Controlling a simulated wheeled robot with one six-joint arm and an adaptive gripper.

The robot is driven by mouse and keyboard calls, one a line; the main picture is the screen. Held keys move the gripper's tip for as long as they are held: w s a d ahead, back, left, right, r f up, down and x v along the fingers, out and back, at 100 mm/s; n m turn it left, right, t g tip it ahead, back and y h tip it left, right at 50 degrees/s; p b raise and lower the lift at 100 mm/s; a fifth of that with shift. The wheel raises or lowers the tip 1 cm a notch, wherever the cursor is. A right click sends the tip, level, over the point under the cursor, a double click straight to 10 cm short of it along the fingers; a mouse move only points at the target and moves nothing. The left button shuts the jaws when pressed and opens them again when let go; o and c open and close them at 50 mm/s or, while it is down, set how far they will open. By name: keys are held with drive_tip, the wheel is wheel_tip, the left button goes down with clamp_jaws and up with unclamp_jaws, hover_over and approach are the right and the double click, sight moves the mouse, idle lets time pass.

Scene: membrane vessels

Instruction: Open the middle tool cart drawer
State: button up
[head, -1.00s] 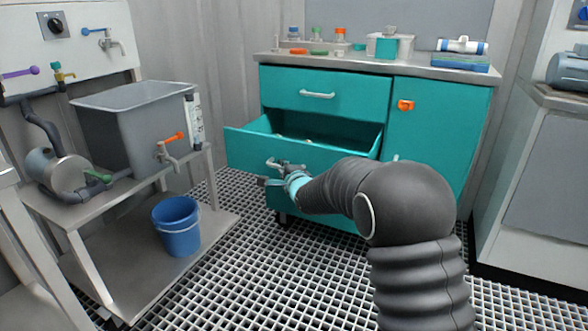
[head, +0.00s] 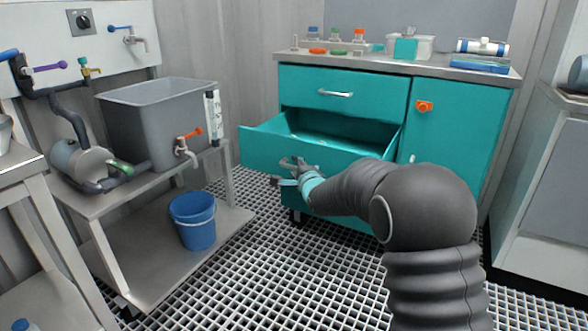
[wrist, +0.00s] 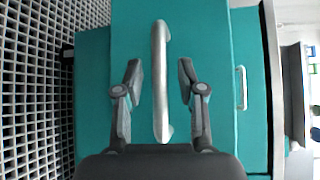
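The teal middle drawer (head: 262,152) of the tool cart (head: 450,148) stands well pulled out, with its inside showing from above. Its pale bar handle (wrist: 160,80) runs between the fingers of my gripper (wrist: 159,78) in the wrist view. The fingers are apart, one on each side of the handle, with a visible gap on both sides. In the head view my gripper (head: 292,172) is at the drawer front, and my arm hides part of the front and the cart below.
The top drawer (head: 312,90) is shut, and the cart door (head: 440,132) with an orange latch is closed. A blue bucket (head: 194,222) and a bench with a grey tank (head: 150,128) stand to the left. Grated floor lies clear between them.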

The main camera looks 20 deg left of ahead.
drive_tip(key=v, duration=1.2)
